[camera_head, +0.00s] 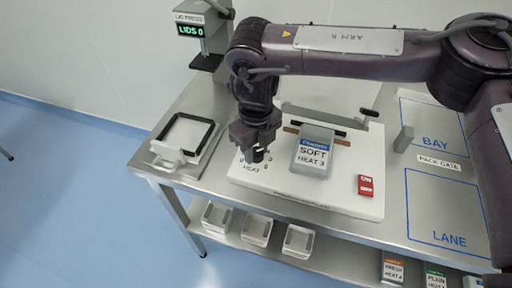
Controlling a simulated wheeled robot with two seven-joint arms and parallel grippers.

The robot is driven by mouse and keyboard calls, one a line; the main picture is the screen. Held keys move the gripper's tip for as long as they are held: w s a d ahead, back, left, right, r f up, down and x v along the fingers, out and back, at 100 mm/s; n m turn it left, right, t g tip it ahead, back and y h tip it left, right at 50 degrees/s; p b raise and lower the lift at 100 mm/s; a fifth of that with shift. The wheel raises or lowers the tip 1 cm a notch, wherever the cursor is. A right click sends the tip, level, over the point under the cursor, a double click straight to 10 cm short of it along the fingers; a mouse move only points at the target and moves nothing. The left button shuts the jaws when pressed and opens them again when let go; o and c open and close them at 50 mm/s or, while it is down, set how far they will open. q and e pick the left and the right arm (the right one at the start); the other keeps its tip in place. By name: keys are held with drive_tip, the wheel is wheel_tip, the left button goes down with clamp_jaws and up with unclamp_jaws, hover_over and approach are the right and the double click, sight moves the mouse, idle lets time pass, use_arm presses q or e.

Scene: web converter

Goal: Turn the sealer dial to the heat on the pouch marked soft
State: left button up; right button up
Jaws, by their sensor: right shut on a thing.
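The white sealer (300,196) sits on the steel table. Its dial, marked HEAT, is under my right gripper (256,156) at the sealer's front left. My right gripper points down and is shut on the dial, which it mostly hides, so I cannot read the setting. A grey pouch (313,152) with a blue band, marked SOFT and HEAT 3, lies on the sealer to the right of the dial. A red switch (366,185) is at the sealer's right. My left gripper is not in view.
A black-framed tray (185,135) stands to the left, and a press with a LIDS 0 display (190,30) behind it. Blue outlines marked BAY (435,141) and LANE (449,239) lie right. Small trays (257,230) and pouches (393,268) are on the lower shelf.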

drive_tip(key=n, duration=0.4)
drive_tip(key=shift+r, duration=0.1)
drive_tip(key=n, duration=0.4)
drive_tip(key=shift+n, duration=0.3)
idle(0.4)
drive_tip(key=o, duration=1)
